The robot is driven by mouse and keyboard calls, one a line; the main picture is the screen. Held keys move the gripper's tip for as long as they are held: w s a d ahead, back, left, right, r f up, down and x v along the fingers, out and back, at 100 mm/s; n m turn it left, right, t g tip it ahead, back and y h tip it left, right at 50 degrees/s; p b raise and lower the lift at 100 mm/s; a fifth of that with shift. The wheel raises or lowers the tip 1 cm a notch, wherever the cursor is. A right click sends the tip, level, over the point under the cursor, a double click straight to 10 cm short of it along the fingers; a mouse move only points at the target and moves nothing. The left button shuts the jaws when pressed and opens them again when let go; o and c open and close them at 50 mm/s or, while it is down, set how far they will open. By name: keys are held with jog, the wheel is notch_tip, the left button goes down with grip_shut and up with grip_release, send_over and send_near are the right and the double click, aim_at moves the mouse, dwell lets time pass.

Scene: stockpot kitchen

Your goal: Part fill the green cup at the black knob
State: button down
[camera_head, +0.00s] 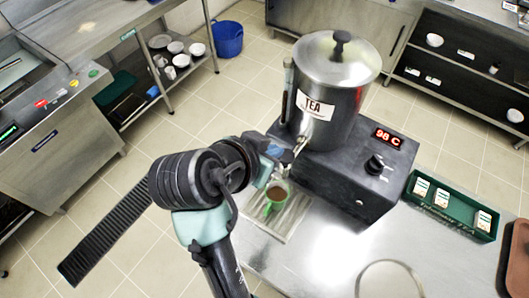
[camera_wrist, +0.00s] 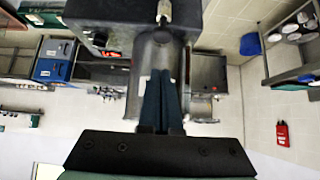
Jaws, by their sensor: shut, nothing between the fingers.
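The green cup (camera_head: 270,208) stands upright on a ribbed metal drip tray (camera_head: 289,222), below the tap (camera_head: 301,146) of a steel urn (camera_head: 331,90) labelled TEA. Brown liquid shows inside the cup; its exact level is hard to judge. A black knob (camera_head: 375,163) is on the front of the urn's dark base, beside a red display reading 98 C. My gripper (camera_head: 287,154) is by the tap, above the cup and left of the black knob. The wrist view shows my gripper (camera_wrist: 160,74) with its fingers together and empty, in front of a grey metal cylinder.
A green tray (camera_head: 450,208) with several labelled packets lies right of the base. A round rim (camera_head: 390,281) shows at the front of the steel counter, and a brown board (camera_head: 516,262) is at the right edge. Low shelves with white crockery and a blue bucket (camera_head: 228,39) are behind.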

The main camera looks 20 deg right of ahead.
jog(key=v, duration=0.3)
jog(key=shift+r, duration=0.1)
dwell(0.5)
jog(key=w+a+r+n+t+y+b, duration=0.1)
jog(key=w+a+r+n+t, duration=0.2)
jog(key=r, duration=0.4)
jog(key=w+a+r+n+t+y+b, duration=0.1)
jog(key=w+r+t+b, duration=0.15)
jog(key=r+t, duration=0.35)
jog(key=w+a+r+n+t+y+b, duration=0.1)
jog(key=w+r+n+t, duration=0.2)
jog(key=r, duration=0.5)
jog(key=s+a+r+n+t+y, duration=0.1)
jog(key=s+a+r+t+y, duration=0.1)
jog(key=s+r+t, duration=0.3)
jog(key=s+a+r+n+t+y+b, duration=0.1)
jog(key=s+r+t, duration=0.3)
jog(key=r, duration=0.9)
jog(key=shift+s+a+n+t+y, duration=0.4)
jog(key=shift+s+a+n+y, duration=0.1)
jog(key=shift+a+n, duration=0.15)
